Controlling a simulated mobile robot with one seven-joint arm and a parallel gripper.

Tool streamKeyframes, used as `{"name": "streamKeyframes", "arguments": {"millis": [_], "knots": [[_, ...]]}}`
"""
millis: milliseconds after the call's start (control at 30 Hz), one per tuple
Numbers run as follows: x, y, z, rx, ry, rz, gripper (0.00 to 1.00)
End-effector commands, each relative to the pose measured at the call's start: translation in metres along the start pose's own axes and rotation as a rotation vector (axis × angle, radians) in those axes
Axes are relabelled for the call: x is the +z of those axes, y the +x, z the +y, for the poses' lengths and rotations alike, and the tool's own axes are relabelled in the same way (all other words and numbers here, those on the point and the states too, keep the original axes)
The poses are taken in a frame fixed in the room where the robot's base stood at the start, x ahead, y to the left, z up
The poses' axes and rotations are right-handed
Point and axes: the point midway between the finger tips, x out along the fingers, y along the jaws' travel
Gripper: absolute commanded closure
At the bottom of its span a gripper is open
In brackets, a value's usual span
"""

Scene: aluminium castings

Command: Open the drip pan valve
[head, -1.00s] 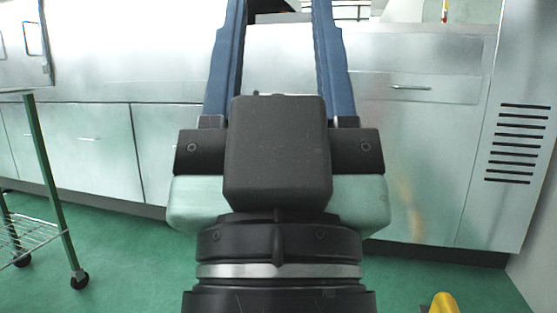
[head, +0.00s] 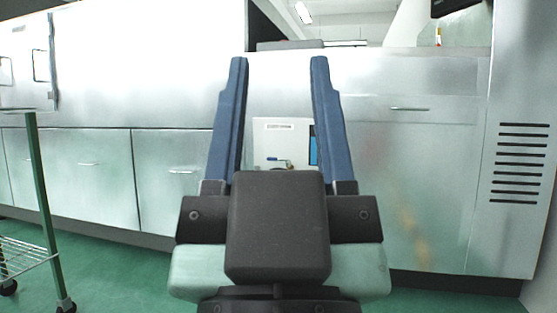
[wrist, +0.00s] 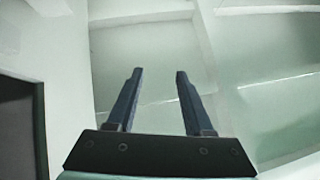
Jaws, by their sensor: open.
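The valve shows in the head view as a small blue lever handle (head: 279,159) on a brassy fitting (head: 289,164), in front of a white panel (head: 270,133) set in the metal cabinet front. My gripper (head: 280,60) is open and empty, its two blue fingers pointing up. The valve appears in the gap between the fingers, low down near the wrist block, which hides what lies below it. In the wrist view my gripper (wrist: 159,72) is also open with nothing between the fingers, and no valve shows there.
Metal cabinets (head: 90,185) run along the wall, with a vented panel (head: 518,165) at the right. A wheeled cart (head: 45,200) stands at the left. A blue strip (head: 313,146) shows beside the right finger. Green floor (head: 120,280) is visible in front.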

Motion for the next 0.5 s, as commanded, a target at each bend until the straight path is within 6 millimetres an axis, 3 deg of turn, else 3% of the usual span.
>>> {"name": "streamKeyframes", "arguments": {"millis": [33, 300, 500], "knots": [[0.000, 0.000, 0.000, 0.000, 0.000, 0.000, 0.55], [-0.018, 0.019, 0.000, 0.000, 0.000, 0.000, 1.00], [-0.057, 0.060, 0.001, 0.000, 0.001, 0.000, 1.00]]}}
